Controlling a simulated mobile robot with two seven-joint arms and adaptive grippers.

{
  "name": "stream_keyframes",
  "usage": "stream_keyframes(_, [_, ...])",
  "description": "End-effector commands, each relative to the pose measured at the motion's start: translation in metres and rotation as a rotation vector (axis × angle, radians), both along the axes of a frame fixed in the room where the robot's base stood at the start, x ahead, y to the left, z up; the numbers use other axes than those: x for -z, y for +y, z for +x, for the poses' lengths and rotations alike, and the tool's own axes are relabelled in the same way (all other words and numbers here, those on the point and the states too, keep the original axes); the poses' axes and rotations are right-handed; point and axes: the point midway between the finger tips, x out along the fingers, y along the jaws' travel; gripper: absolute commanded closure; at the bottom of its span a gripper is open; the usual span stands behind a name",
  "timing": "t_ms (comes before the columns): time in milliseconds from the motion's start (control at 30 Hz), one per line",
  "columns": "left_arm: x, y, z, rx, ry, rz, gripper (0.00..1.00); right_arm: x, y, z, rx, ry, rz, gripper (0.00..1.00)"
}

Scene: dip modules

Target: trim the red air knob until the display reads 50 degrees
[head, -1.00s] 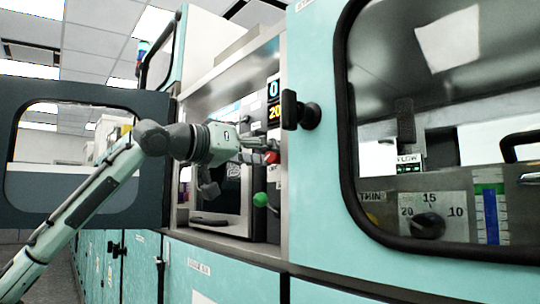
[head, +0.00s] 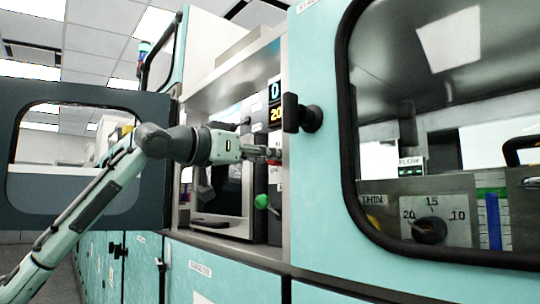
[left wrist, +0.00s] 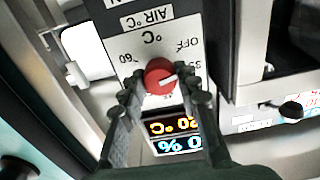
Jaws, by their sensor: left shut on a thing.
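The red air knob (left wrist: 160,76) sits on a white dial plate (left wrist: 128,47) marked AIR °C, upside down in the left wrist view. My left gripper (left wrist: 163,92) is shut on the knob, one finger on each side. In the head view my left gripper (head: 262,152) reaches the panel, and only a bit of red shows at its tips. The display (left wrist: 172,128) has an orange row over a blue row. In the head view the orange row (head: 275,113) seems to read 20. My right gripper is not in view.
A green knob (head: 261,201) sits below the red one. A black door handle (head: 302,114) sticks out just right of the display. An open dark door (head: 150,180) stands behind my left arm. A teal windowed door (head: 318,200) fills the right.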

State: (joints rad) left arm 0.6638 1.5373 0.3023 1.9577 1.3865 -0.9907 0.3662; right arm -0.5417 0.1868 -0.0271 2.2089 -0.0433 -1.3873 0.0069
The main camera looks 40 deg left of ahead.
Motion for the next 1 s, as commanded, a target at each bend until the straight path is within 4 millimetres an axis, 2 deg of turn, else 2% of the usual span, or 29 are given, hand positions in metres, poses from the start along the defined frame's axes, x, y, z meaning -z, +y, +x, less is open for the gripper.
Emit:
stream_keyframes(300, [-0.0011, 0.0001, -0.0003, -0.001, -0.028, 0.3, 0.98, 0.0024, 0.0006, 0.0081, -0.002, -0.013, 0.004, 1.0])
stream_keyframes(767, [-0.0008, 0.0002, -0.0002, -0.002, -0.066, 0.735, 0.98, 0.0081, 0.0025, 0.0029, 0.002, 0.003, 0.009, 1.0])
stream_keyframes(1000, [-0.0006, 0.0003, -0.0002, -0.002, -0.085, 0.962, 0.98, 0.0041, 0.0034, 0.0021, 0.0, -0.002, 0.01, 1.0])
